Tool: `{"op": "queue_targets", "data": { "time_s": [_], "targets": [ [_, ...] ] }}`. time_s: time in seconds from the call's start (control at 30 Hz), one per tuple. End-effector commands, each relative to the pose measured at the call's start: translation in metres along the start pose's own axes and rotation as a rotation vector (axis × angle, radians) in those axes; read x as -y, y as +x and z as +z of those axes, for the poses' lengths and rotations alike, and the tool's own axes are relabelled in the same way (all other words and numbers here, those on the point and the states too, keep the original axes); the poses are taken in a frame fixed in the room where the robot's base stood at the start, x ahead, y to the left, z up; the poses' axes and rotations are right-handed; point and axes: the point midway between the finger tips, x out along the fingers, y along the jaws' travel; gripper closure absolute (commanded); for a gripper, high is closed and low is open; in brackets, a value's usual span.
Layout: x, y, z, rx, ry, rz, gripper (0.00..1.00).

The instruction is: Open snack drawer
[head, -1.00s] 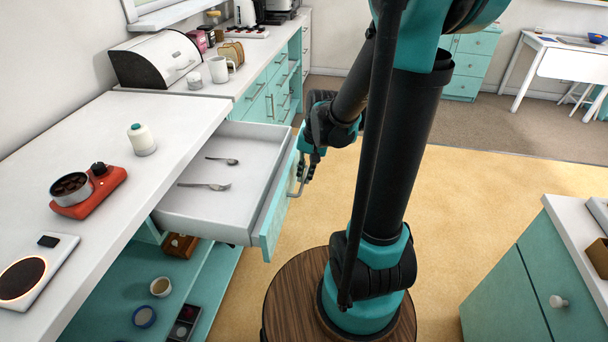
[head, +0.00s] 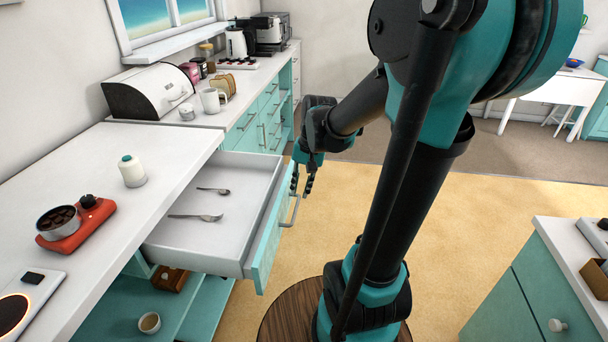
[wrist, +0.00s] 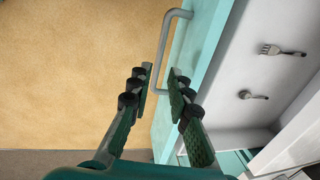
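A teal-fronted drawer (head: 270,232) under the left counter stands pulled well out. Its grey inside (head: 235,183) holds a fork (head: 196,217) and a spoon (head: 213,191); no snacks show in it. Its bar handle (head: 293,210) is on the front, and it also shows in the wrist view (wrist: 163,45). My gripper (head: 302,182) is at the far end of this handle, outside the drawer front. In the wrist view my gripper (wrist: 160,80) has its fingers apart with nothing clamped; the handle's near end shows between and beyond the tips, and I cannot tell if they touch.
Other closed teal drawers (head: 262,115) run along the back counter. An open shelf below holds a cup (head: 149,322). A teal cabinet (head: 520,290) stands right.

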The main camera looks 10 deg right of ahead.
Motion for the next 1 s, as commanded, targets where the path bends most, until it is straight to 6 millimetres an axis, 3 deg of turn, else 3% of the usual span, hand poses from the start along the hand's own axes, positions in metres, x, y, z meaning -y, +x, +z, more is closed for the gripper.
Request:
{"op": "queue_targets", "data": {
  "time_s": [0.2,0.5,0.87,1.0],
  "targets": [
    [0.0,-0.033,0.0,0.0,0.001,0.0,0.81],
    [0.0,-0.053,0.0,0.0,0.0,0.0,0.81],
    [-0.002,-0.051,0.001,-0.005,-0.007,0.001,0.81],
    [-0.017,-0.027,0.014,-0.065,-0.08,0.013,0.81]
  ]
}}
